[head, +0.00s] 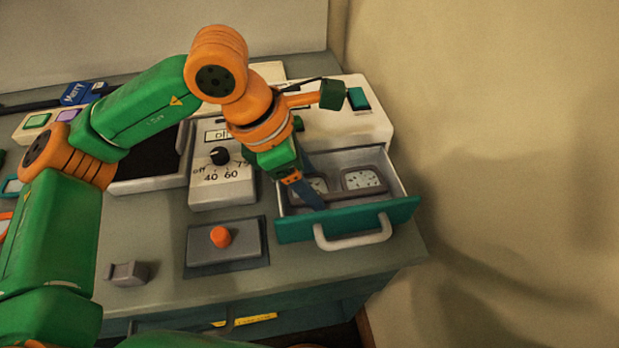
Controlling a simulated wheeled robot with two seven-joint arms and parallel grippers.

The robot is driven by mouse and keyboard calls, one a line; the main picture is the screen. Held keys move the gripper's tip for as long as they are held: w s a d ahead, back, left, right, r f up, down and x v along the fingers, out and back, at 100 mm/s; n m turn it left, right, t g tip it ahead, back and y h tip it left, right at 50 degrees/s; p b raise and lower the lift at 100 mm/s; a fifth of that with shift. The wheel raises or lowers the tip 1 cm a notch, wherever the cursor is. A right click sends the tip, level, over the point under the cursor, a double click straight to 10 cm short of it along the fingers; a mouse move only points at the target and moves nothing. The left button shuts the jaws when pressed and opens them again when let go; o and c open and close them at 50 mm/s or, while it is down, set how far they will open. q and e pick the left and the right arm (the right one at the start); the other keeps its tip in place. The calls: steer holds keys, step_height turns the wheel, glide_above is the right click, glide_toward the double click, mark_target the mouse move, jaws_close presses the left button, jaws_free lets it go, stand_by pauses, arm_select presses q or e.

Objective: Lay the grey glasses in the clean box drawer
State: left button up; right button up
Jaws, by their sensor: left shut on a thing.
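The grey glasses (345,193) are inside the open drawer (399,212), their two lenses side by side. The drawer has a teal front and a pale handle, and it is pulled out from a white box (375,125). My left gripper (312,192) reaches down into the drawer from above and is shut on the glasses at their left part. The fingers cover part of the left lens. I cannot tell whether the glasses touch the drawer floor. My right gripper is not in view.
A white dial unit (222,178) stands left of the drawer. A grey box with an orange button (221,237) and a small grey block (127,273) are on the counter in front. A blue card (77,93) lies at the back left. The wall is close on the right.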

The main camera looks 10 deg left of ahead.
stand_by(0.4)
arm_select(q)
steer(key=o, duration=1.4)
steer(key=shift+s, duration=0.15)
steer(key=shift+c, duration=0.3)
steer(key=shift+o, duration=0.3)
steer(key=shift+r, duration=0.15)
step_height(320, 180, up, 8)
steer(key=p, duration=0.6)
steer(key=shift+w, duration=0.2)
